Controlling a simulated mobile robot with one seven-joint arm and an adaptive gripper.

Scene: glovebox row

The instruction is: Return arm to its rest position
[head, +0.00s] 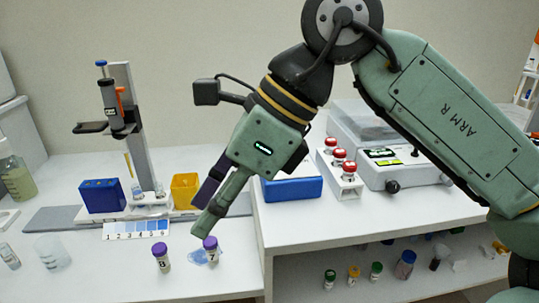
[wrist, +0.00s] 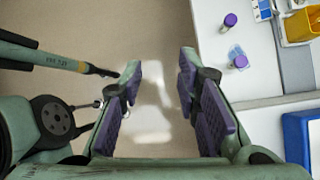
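My arm reaches down from the upper right in the head view, with my gripper (head: 208,205) above the front edge of the white bench. In the wrist view my gripper (wrist: 158,90) is open, its purple-padded fingers wide apart with only bare floor between them. A purple-capped vial marked 7 (head: 210,252) stands on the bench just below the fingers in the head view. A second purple-capped vial marked 8 (head: 162,256) stands to its left. Neither vial is between the fingers.
A blue box (head: 292,188) and a rack with red-capped items (head: 347,182) stand on the raised bench at right. A blue rack (head: 102,195), a yellow bin (head: 185,190) and a numbered strip (head: 135,229) lie behind the vials. Several small bottles stand on the lower shelf.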

